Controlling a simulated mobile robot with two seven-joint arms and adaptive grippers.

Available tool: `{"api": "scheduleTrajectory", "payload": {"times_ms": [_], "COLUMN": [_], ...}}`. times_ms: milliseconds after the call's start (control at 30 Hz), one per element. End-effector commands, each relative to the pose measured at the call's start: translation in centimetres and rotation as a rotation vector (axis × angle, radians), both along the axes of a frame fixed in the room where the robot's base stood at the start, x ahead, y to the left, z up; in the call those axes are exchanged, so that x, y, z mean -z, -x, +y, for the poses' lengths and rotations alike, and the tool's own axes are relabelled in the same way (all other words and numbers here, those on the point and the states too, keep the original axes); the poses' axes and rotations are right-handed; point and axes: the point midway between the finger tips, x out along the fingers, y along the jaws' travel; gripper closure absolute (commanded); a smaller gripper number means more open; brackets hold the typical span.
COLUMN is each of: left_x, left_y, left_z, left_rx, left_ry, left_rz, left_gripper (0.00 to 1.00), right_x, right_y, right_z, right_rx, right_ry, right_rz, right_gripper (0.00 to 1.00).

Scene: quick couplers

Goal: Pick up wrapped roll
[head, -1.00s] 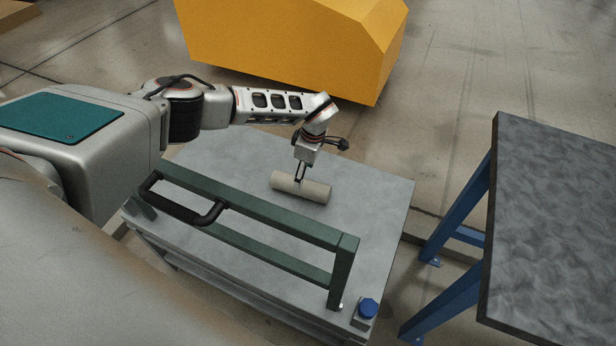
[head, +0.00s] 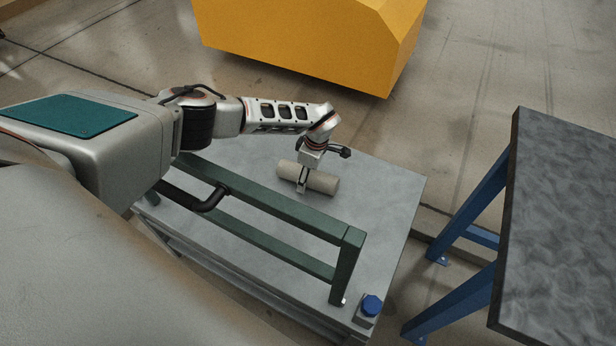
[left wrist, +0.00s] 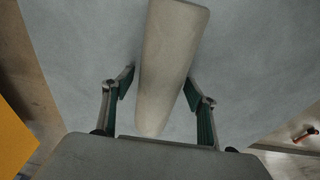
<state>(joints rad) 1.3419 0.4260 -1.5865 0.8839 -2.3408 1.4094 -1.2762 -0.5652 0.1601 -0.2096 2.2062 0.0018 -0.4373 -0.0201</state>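The wrapped roll (head: 322,183) is a beige cylinder lying on its side on the grey cart top, behind the green rail. My left gripper (head: 303,186) is low over the roll's middle, pointing down, with a finger in front of it. In the left wrist view the roll (left wrist: 170,55) runs lengthwise between the two dark green finger pads of my left gripper (left wrist: 158,80). The fingers are open, one on each side of the roll, with a small gap visible at the left pad. Contact at the right pad is unclear. My right gripper is not in view.
The cart top (head: 375,190) is clear around the roll. A green rail (head: 270,205) with a black handle (head: 205,200) runs along its near side. A blue button (head: 371,305) sits at the near right corner. A dark table (head: 565,220) stands right; a yellow block (head: 310,40) stands behind.

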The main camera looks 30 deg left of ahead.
Motion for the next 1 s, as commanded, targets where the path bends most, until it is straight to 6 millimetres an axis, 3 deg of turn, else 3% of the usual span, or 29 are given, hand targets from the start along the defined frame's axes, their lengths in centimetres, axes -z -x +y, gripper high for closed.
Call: {"api": "scheduleTrajectory", "payload": {"times_ms": [33,200,467,633,833,1000], "left_x": [0.0,0.0,-0.1,-1.5,-5.7,-10.1], "left_y": [0.0,0.0,-0.1,-0.3,-0.6,-0.5], "left_z": [0.0,0.0,0.0,0.0,0.0,0.1], "left_rx": [0.000,0.000,0.000,0.000,0.001,0.000], "left_ry": [0.000,0.000,0.000,0.000,0.000,-0.001], "left_rz": [0.000,0.001,-0.002,-0.006,-0.015,-0.016], "left_gripper": [0.60,1.00,1.00,1.00,1.00,1.00], "right_x": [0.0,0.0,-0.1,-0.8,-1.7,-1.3], "right_y": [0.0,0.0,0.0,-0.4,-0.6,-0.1], "right_z": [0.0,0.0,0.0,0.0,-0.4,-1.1], "right_rx": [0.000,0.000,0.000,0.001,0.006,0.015], "right_ry": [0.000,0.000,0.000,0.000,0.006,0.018], "right_rz": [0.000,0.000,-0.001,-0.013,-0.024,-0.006], "right_gripper": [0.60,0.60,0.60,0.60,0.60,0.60]}}
